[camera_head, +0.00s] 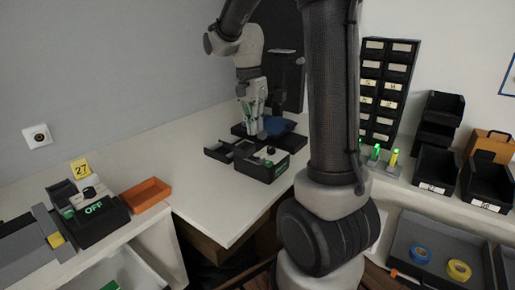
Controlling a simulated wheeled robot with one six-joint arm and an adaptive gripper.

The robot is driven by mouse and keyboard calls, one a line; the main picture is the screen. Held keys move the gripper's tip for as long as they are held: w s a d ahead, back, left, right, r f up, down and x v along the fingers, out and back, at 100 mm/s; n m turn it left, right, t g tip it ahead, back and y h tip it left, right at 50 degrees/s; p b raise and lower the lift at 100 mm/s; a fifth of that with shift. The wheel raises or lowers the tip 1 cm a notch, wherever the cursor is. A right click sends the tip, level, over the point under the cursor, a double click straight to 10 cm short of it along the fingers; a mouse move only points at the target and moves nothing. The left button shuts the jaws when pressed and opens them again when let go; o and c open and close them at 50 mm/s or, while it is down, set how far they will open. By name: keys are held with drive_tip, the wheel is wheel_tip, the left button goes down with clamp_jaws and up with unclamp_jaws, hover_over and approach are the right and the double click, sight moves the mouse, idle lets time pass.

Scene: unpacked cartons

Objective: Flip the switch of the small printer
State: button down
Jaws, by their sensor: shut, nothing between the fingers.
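My gripper (254,127) is at the back of the white table, pointing down, with its fingers shut and empty. In front, a small black box (263,166) with a dark knob and green marks sits on the table. At left, a dark device (97,224) has a green "OFF" label and a grey top part. I cannot tell which of these is the small printer; no switch shows clearly.
A shallow black tray (222,153) lies left of the black box. An orange tray (146,194) and a yellow "27" tag (80,169) are at left. A drawer cabinet (388,85) and black bins (435,168) stand at right.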

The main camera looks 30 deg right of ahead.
sight(259, 158)
drive_tip(key=f, duration=0.5)
drive_tip(key=s+f, duration=0.1)
drive_tip(key=f, duration=0.1)
drive_tip(key=shift+d+f, duration=0.15)
drive_tip(key=shift+f, duration=0.15)
drive_tip(key=shift+s+f, duration=0.15)
drive_tip(key=shift+f, duration=0.2)
